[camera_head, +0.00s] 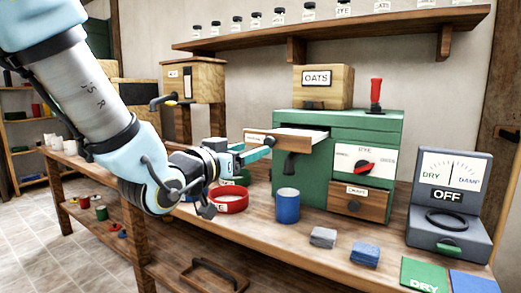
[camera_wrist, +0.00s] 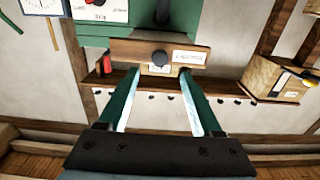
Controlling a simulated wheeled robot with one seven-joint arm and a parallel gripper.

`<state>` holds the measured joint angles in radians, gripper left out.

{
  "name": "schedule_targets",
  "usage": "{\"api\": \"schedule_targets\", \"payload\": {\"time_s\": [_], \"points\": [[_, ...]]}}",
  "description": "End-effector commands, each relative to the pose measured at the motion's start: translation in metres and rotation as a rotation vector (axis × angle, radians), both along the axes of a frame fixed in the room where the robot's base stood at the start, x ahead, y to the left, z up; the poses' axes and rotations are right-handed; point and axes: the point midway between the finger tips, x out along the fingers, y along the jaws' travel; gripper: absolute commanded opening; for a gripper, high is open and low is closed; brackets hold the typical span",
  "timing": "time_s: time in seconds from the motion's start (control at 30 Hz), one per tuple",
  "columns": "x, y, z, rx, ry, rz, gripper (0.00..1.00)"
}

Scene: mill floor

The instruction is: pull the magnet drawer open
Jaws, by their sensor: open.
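The magnet drawer (camera_head: 300,134) stands out from the upper left of the green mill (camera_head: 330,122), its pale inside showing from above. Its wooden front fills the upper middle of the wrist view (camera_wrist: 135,48), upside down, with a dark round knob (camera_wrist: 160,58) and a white label. My gripper (camera_head: 266,146) is at the drawer front in the head view. In the wrist view my gripper (camera_wrist: 157,74) is open, one finger on each side of the knob. The fingertips are close to the front; I cannot tell whether they touch it.
A blue cup (camera_head: 287,206) and a red ring-shaped dish (camera_head: 229,199) stand on the bench below my gripper. A chaff drawer (camera_head: 358,202) is low on the mill. A grey DRY/DAMP meter (camera_head: 450,205) stands at right. An oats box (camera_head: 323,88) sits on top.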

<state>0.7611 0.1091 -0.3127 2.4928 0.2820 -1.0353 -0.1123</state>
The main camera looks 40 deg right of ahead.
Motion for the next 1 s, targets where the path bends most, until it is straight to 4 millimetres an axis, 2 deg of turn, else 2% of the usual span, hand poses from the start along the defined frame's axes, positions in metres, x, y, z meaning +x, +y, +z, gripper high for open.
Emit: {"api": "schedule_targets", "payload": {"time_s": [0.03, 0.3, 1.0], "points": [[-0.003, 0.011, -0.001, 0.0, -0.003, 0.001, 0.66], [-0.008, 0.03, -0.001, 0.0, -0.002, 0.0, 0.66], [-0.007, 0.033, -0.001, 0.004, 0.001, 0.004, 0.66]]}}
